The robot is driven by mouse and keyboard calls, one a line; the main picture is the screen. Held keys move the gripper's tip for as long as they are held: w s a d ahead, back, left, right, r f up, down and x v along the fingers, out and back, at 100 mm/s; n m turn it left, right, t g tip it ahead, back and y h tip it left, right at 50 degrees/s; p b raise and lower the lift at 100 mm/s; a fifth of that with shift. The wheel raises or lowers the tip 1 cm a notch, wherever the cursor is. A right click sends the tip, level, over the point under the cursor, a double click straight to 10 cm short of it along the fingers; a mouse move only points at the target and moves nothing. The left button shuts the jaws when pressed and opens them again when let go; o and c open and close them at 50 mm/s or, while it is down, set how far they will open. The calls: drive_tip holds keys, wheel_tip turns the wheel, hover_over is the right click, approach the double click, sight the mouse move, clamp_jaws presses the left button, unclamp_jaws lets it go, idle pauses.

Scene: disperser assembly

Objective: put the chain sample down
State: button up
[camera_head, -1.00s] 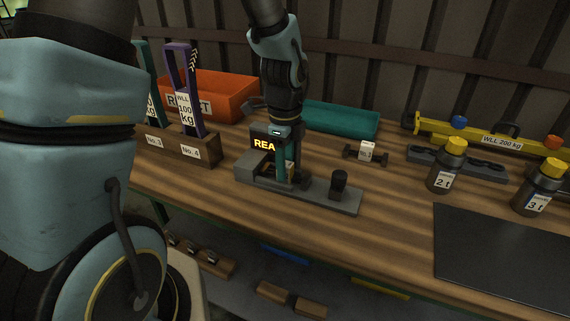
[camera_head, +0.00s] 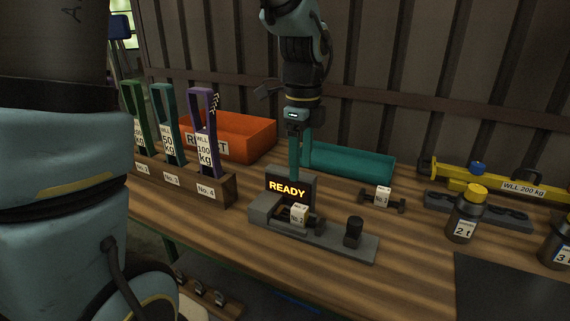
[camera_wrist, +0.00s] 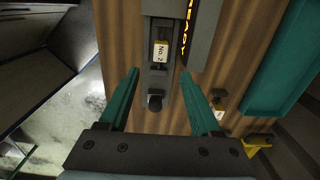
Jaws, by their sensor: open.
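The chain sample (camera_head: 300,216), with a white tag that reads No. 2, lies in the grey test fixture (camera_head: 345,243) on the bench. In the wrist view its tag (camera_wrist: 160,52) shows in the fixture, ahead of my fingers. My gripper (camera_head: 300,172) is above and behind the sample, pointing down, with its teal fingers apart and nothing between them. In the wrist view the open gripper (camera_wrist: 158,72) has a clear gap, and the sample is apart from both fingers.
A lit READY display (camera_head: 287,188) stands behind the sample. Another tagged sample (camera_head: 382,197) lies to the right. A teal tray (camera_head: 350,163), an orange REJECT bin (camera_head: 240,137), a rack of upright gauges (camera_head: 185,181) and a 2 t bottle (camera_head: 465,215) stand around. Bare wood lies in front.

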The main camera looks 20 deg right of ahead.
drive_tip(key=a+f+n, duration=0.2)
drive_tip(key=a+n, duration=1)
drive_tip(key=w+a+f+n+t, duration=0.1)
drive_tip(key=a+f+n, duration=0.2)
drive_tip(key=a+n, duration=1)
drive_tip(key=shift+w+a+f+n+t, duration=0.15)
drive_tip(key=shift+a+f+n+t, duration=0.05)
drive_tip(key=shift+f+n+t, duration=0.1)
